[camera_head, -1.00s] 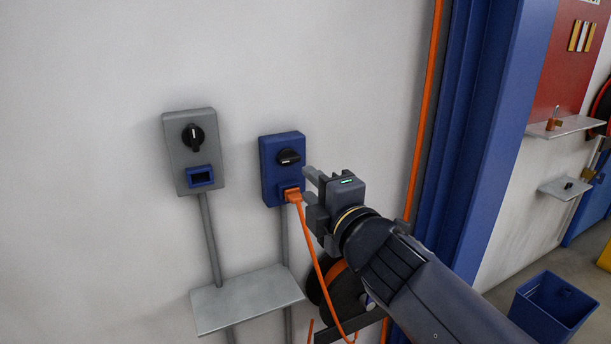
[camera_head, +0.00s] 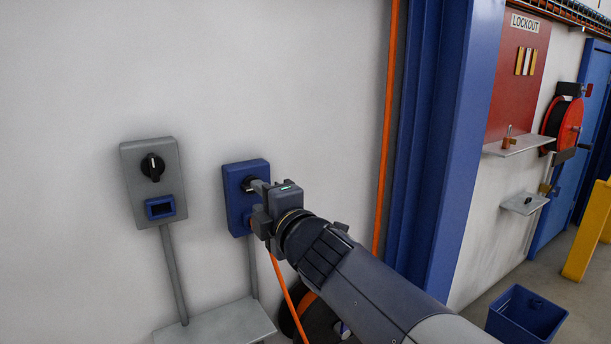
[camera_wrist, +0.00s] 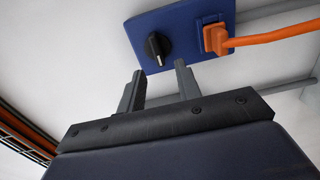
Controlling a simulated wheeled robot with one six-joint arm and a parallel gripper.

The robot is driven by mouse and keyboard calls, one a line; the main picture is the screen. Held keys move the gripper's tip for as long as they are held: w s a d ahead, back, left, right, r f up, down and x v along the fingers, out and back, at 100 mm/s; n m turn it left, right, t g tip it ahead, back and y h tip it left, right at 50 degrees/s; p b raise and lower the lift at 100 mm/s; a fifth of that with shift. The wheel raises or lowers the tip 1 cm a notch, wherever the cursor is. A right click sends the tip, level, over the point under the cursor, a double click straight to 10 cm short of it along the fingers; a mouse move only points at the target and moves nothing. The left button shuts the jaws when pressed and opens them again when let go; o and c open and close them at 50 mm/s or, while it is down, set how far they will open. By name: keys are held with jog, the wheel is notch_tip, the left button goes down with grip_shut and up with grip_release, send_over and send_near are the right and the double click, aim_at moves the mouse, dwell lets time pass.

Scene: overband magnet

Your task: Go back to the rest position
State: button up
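My gripper (camera_head: 258,202) is in front of the blue switch box (camera_head: 233,178) on the wall and covers part of it. In the wrist view the two fingers of my gripper (camera_wrist: 160,80) stand apart with nothing between them. The blue box also shows there (camera_wrist: 181,20), with a black rotary knob (camera_wrist: 157,47) and an orange plug (camera_wrist: 215,39) seated in its socket. The orange cable (camera_wrist: 270,37) runs off to the right. The fingertips look apart from the knob, though the exact gap cannot be told.
A grey switch box (camera_head: 135,178) with an empty blue socket is to the left. A grey shelf (camera_head: 220,324) juts out below. A blue column (camera_head: 435,130) stands right of my arm. A blue bin (camera_head: 526,316) and a yellow post (camera_head: 590,230) are farther right.

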aim_at(250, 189)
jog(key=shift+x, duration=2.1)
